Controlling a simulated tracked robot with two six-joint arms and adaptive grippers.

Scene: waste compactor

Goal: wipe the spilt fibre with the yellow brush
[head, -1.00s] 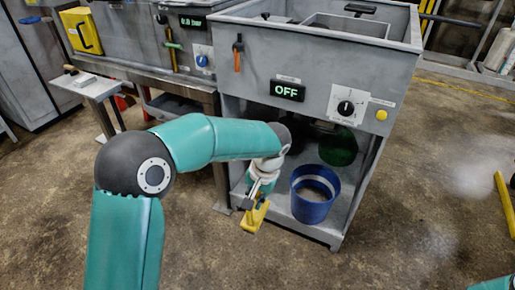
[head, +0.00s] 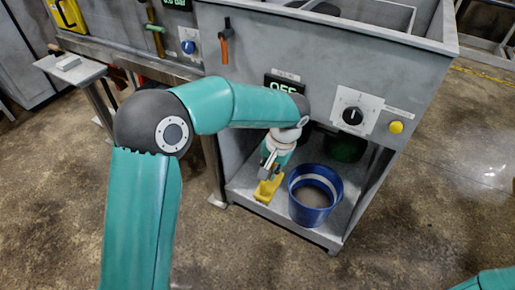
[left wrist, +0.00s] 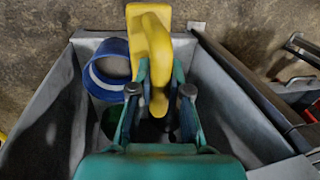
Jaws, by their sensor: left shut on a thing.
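My left gripper (head: 268,172) is shut on the yellow brush (head: 266,190), low in the open bay of the grey compactor. The brush shows at or just above the bay floor, left of the blue bucket; I cannot tell whether it touches. In the left wrist view the fingers (left wrist: 160,92) sit on both sides of the yellow brush (left wrist: 152,45). I cannot make out the spilt fibre clearly in either view. My right gripper is not in view.
The blue bucket (head: 314,208) stands on the bay floor (head: 283,213), close right of the brush. A dark green round thing (head: 347,147) is behind it. The compactor's front panel (head: 300,55) overhangs the bay, with a black dial (head: 352,115) and yellow button (head: 396,127).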

